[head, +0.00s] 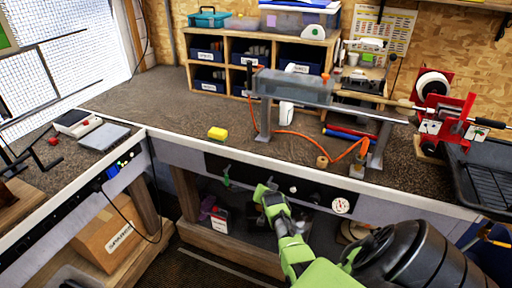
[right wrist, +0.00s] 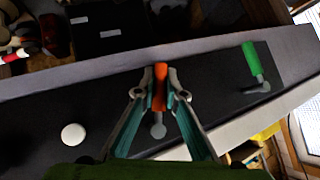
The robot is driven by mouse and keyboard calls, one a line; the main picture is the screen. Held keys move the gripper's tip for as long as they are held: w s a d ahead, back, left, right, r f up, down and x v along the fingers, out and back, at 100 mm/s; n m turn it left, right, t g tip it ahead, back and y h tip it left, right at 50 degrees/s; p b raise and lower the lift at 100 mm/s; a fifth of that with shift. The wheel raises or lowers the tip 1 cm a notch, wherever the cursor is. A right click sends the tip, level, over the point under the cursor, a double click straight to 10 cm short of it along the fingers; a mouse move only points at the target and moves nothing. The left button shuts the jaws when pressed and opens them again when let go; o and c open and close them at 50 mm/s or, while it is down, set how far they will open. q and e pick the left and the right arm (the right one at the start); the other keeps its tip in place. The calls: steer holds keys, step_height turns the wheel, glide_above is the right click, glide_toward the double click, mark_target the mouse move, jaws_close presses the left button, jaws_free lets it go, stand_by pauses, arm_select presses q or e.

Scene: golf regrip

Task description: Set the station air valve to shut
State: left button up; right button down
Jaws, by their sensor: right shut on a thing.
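A black valve panel (head: 320,198) is set in the bench front, with a round gauge (head: 341,205) at its right end. My right gripper (head: 266,190) is at the panel. In the right wrist view it is shut on an orange-handled lever (right wrist: 159,88), whose grey pivot end shows between the fingers. A second lever with a green handle (right wrist: 250,58) is apart from the gripper; it also shows in the head view (head: 226,176). A white round knob (right wrist: 73,134) is on the panel too. I cannot read any label saying which lever is station air. My left gripper is out of view.
A clamp stand with a shaft, orange hose (head: 300,134) and red vise (head: 440,115) stand behind. A shelf (head: 190,232) with small items lies below the panel.

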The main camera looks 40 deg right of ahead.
steer(key=shift+s+f+n+g, duration=0.2)
steer(key=shift+s+n+g, duration=0.1)
steer(key=shift+g, duration=0.4)
steer(key=shift+s+d+f+n+g+h+b, duration=0.1)
steer(key=shift+s+d+n+g+h+b, duration=0.25)
steer(key=shift+s+n+g+b, duration=0.45)
steer(key=shift+w, duration=0.1)
steer(key=c, duration=2.1)
jaws_free()
